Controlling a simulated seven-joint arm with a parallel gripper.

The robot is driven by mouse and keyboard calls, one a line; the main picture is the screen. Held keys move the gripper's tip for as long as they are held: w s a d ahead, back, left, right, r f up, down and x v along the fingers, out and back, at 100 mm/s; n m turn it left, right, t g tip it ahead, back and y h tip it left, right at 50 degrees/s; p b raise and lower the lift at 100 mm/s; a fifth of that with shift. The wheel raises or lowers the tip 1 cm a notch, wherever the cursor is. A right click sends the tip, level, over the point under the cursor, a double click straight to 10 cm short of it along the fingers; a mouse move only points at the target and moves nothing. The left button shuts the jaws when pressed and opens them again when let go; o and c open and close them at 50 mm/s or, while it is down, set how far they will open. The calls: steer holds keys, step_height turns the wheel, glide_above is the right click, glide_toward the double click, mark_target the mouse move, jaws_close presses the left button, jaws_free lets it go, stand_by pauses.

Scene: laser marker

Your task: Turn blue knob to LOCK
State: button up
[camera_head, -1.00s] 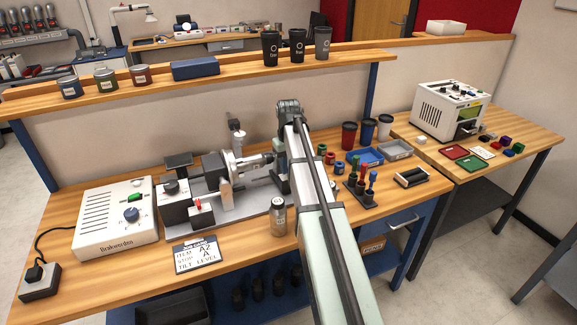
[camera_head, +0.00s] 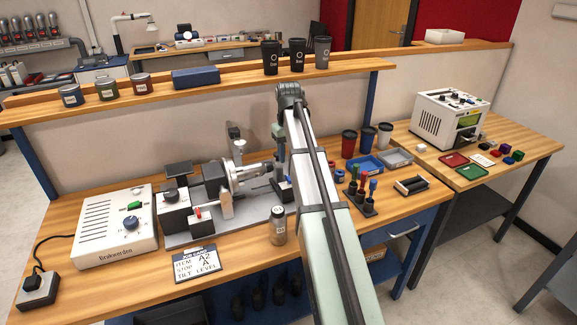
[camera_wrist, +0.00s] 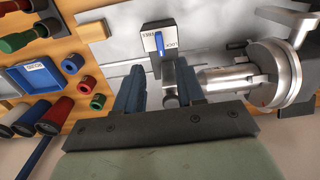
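In the wrist view the blue knob (camera_wrist: 158,43) is a narrow bar on a small white plate (camera_wrist: 148,46). The plate has lettering on both sides of the knob, LOCK on its right and what looks like FREE on its left. The bar lies roughly up-down in the picture, between the two words. My gripper (camera_wrist: 160,76) is open, its two dark blue fingers apart, just below the knob in that view and not closed on it. A grey metal part (camera_wrist: 171,78) shows between the fingers. In the head view my arm partly hides this end of the machine.
The machine's metal chuck (camera_wrist: 270,75) and shaft lie right of the fingers. A blue tray (camera_wrist: 40,77) and coloured rings are at left. In the head view a metal can (camera_head: 278,226) stands in front of the machine, and a white control box (camera_head: 115,236) is at left.

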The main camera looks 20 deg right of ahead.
steer(key=shift+r, duration=2.8)
step_height(320, 180, up, 7)
steer(key=shift+f, duration=0.1)
